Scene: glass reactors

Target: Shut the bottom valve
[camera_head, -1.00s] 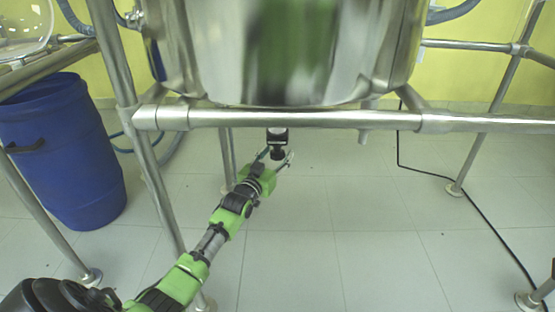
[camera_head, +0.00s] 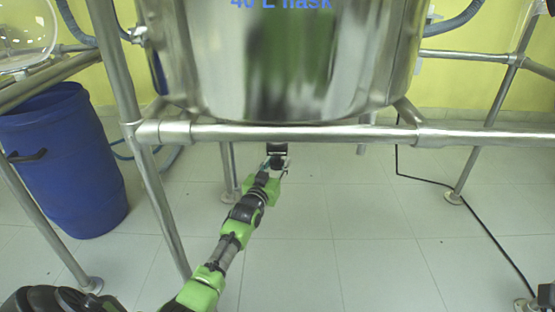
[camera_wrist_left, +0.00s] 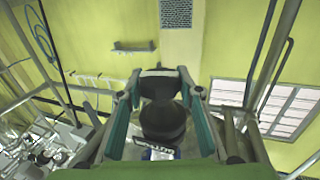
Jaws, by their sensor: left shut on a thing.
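The bottom valve (camera_head: 277,149) is a small black part hanging below the steel vessel (camera_head: 290,65), just under the frame's front rail. My left gripper (camera_head: 276,165) reaches up to it from below and is shut on it. In the left wrist view, the valve's black body (camera_wrist_left: 162,121) sits between the two fingers of the left gripper (camera_wrist_left: 160,95). The fingers hide part of the valve, and its handle position cannot be made out. My right gripper is not clearly in view.
A steel rail (camera_head: 320,133) crosses in front, above my left gripper. Steel legs stand left and right. A blue drum (camera_head: 62,160) stands at the left. A black cable (camera_head: 440,184) runs over the floor at the right. The tiled floor (camera_head: 340,230) below is mostly clear.

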